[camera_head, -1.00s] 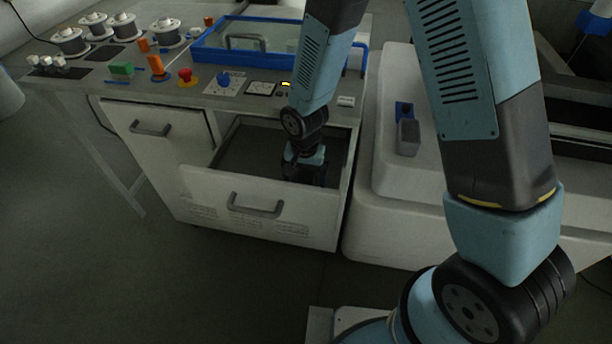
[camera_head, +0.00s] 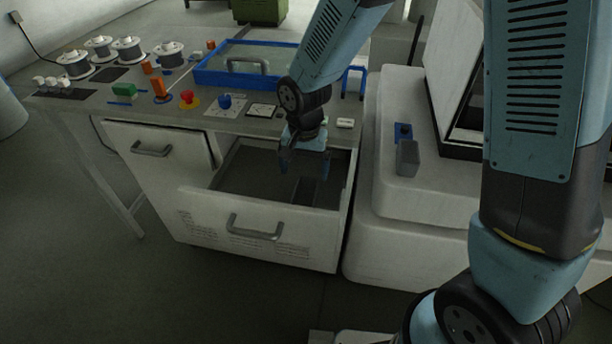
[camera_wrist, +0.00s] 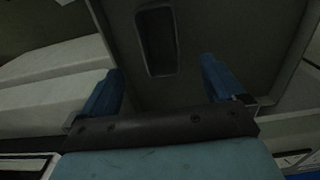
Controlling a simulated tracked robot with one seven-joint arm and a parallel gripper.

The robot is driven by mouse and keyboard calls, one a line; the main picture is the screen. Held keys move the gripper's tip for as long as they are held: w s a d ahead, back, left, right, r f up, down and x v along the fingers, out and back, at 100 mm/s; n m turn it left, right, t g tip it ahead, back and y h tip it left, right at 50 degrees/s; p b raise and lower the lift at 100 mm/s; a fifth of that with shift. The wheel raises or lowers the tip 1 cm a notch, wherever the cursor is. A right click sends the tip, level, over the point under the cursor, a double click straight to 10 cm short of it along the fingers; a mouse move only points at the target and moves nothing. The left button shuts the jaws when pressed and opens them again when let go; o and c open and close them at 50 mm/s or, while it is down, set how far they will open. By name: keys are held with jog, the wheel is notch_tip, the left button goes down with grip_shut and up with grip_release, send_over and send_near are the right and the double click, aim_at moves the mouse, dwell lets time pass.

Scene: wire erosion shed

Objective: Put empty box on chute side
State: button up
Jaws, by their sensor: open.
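A small dark open-topped box (camera_wrist: 158,42) lies on the drawer floor in the wrist view, and its inside looks empty. In the head view the dark box (camera_head: 305,190) is dim inside the open drawer (camera_head: 262,217), at the right part of it. My gripper (camera_head: 304,168) hangs over the drawer opening, pointing down, above the box and apart from it. In the wrist view my gripper (camera_wrist: 162,75) has its blue fingers wide apart with nothing between them. I cannot tell which part is the chute.
A grey block (camera_head: 407,158) with a blue piece stands on the white casing (camera_head: 395,190) to the right. A blue-framed tray (camera_head: 232,78), wire spools (camera_head: 126,50) and a red button (camera_head: 188,98) are on the bench top. The drawer walls surround the space below my gripper.

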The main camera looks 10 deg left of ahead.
jog(key=shift+r, duration=0.25)
jog(key=w+d+r+t, duration=0.2)
jog(key=d+r+t, duration=0.1)
jog(key=d+r, duration=1.35)
jog(key=s+d+r+n+t, duration=0.1)
jog(key=s+d+r+t, duration=0.1)
jog(key=s+d+r, duration=0.9)
jog(key=s+d, duration=0.2)
jog(key=d, duration=0.1)
jog(key=shift+d+r+t, duration=0.2)
jog(key=shift+d+t, duration=0.1)
jog(key=shift+c, duration=0.4)
